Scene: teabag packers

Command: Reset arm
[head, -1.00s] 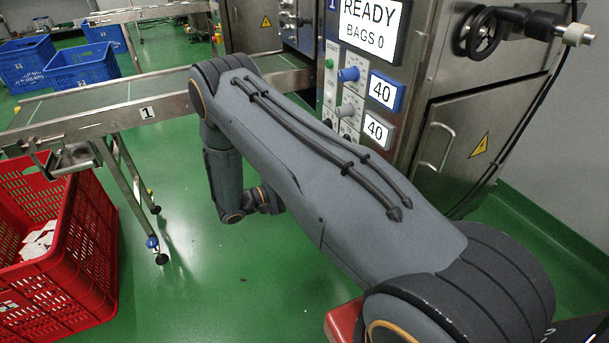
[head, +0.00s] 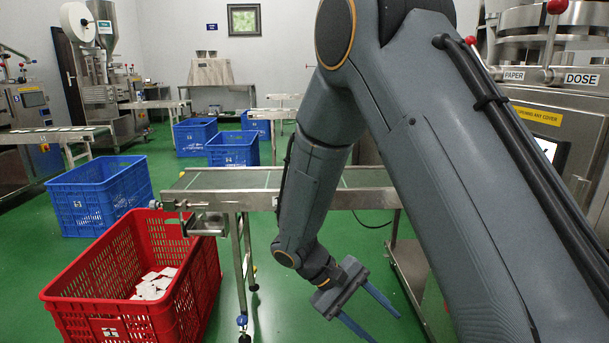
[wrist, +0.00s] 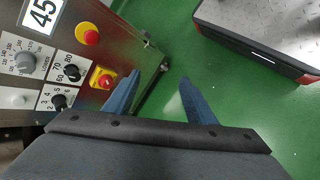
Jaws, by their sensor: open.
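My gripper (head: 369,315) hangs at the end of my folded arm, its blue fingers pointing down and to the right in the head view. In the wrist view my gripper (wrist: 155,95) has its two blue fingers spread apart with nothing between them. Green floor and the edge of a machine's control panel (wrist: 60,60) lie beyond the fingers. The panel carries dials, a red button and a red-and-yellow switch.
A red crate (head: 112,250) with white packets stands at the lower left. A conveyor (head: 240,180) runs behind my arm. Blue crates (head: 95,200) stand further back. A machine (head: 560,110) stands at the right. Green floor lies between.

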